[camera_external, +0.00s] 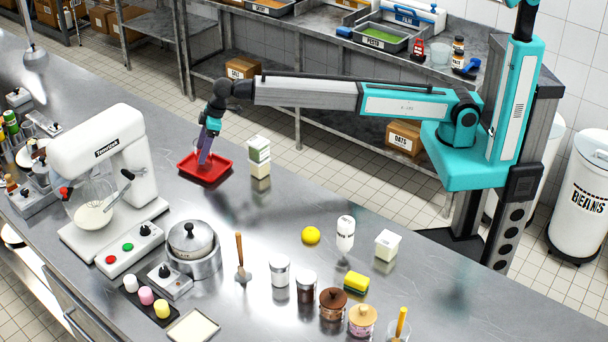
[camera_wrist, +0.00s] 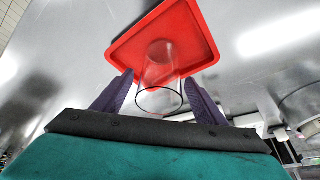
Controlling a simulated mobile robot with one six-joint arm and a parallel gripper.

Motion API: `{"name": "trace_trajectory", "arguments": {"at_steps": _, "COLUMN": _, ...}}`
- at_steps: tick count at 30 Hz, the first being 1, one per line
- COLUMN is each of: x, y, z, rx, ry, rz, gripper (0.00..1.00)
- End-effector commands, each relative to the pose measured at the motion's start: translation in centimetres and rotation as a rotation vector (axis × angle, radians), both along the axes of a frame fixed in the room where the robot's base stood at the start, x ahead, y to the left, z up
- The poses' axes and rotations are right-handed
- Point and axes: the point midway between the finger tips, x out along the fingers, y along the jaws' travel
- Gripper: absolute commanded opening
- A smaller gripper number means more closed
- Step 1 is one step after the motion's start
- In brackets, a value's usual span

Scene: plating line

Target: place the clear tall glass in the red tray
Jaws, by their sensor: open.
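The red tray (camera_external: 205,168) lies on the steel counter near its far edge; it fills the upper middle of the wrist view (camera_wrist: 190,25). The clear tall glass (camera_wrist: 160,75) stands in the tray area in the wrist view, its rim towards the camera and its base over the red surface. In the external view the glass is mostly hidden by my gripper (camera_external: 204,157). My gripper points down over the tray. Its purple fingers (camera_wrist: 160,98) are open, one on each side of the glass; I cannot tell if either touches it.
A white stand mixer (camera_external: 125,150) is to the left.

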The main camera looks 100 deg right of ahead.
Motion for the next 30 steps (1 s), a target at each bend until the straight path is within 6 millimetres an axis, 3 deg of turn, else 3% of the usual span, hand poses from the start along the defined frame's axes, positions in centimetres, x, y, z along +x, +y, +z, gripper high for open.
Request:
{"name": "trace_trajectory", "arguments": {"at_steps": 8, "x": -1.1, "y": -0.2, "z": 2.4, "rx": 0.0, "ry": -0.002, "rz": 0.0, "gripper": 0.66}}
{"name": "trace_trajectory", "arguments": {"at_steps": 24, "x": -3.8, "y": -0.6, "z": 9.2, "rx": 0.0, "ry": -0.001, "rz": 0.0, "gripper": 0.66}}
{"name": "trace_trajectory", "arguments": {"at_steps": 30, "x": -4.4, "y": -0.6, "z": 10.6, "rx": 0.0, "ry": 0.0, "rz": 0.0, "gripper": 0.66}}
